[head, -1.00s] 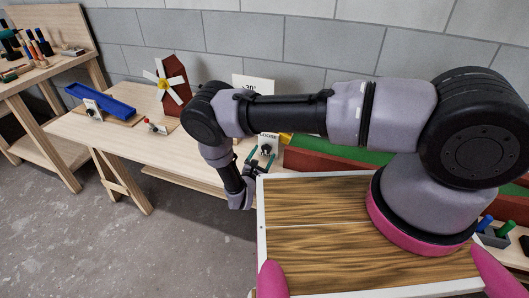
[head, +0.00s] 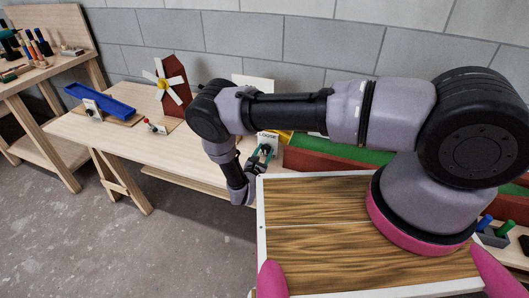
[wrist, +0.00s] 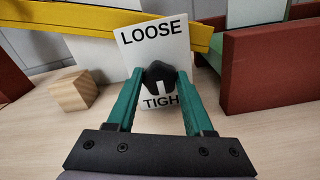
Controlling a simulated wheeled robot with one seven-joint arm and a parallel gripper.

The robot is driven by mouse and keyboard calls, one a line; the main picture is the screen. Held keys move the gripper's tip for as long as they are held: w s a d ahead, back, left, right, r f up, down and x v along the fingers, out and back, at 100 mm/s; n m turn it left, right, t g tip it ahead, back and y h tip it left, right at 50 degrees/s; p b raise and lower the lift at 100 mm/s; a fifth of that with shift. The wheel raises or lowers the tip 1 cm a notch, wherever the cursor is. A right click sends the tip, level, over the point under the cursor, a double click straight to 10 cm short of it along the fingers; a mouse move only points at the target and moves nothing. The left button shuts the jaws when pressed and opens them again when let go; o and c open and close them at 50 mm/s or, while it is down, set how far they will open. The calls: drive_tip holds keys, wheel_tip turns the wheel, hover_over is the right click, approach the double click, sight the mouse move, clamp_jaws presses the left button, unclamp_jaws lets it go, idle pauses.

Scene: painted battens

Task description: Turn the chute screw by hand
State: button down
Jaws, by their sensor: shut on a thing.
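The chute screw is a black knob (wrist: 158,74) on a white plate (wrist: 177,45) marked LOOSE above and TIGH, the rest hidden, below. The plate also shows in the head view (head: 267,138). A yellow chute (wrist: 75,18) runs across behind the plate's upper part. My gripper (wrist: 161,80) has its two teal fingers on either side of the knob, shut on it. In the head view my gripper (head: 261,154) is small at the plate, and the knob is hard to make out there.
A wooden cube (wrist: 73,91) lies left of the plate. A red-brown board (wrist: 270,66) stands close on the right. On the bench (head: 125,138) are a pinwheel on a red stand (head: 172,82) and a blue trough (head: 100,99).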

drive_tip(key=n, duration=0.7)
drive_tip(key=shift+a, duration=0.15)
drive_tip(key=n, duration=1.2)
drive_tip(key=shift+w+a+f, duration=0.1)
drive_tip(key=shift+f, duration=0.05)
drive_tip(key=n, duration=0.7)
drive_tip(key=shift+f, duration=0.1)
drive_tip(key=shift+c, duration=1.4)
unclamp_jaws()
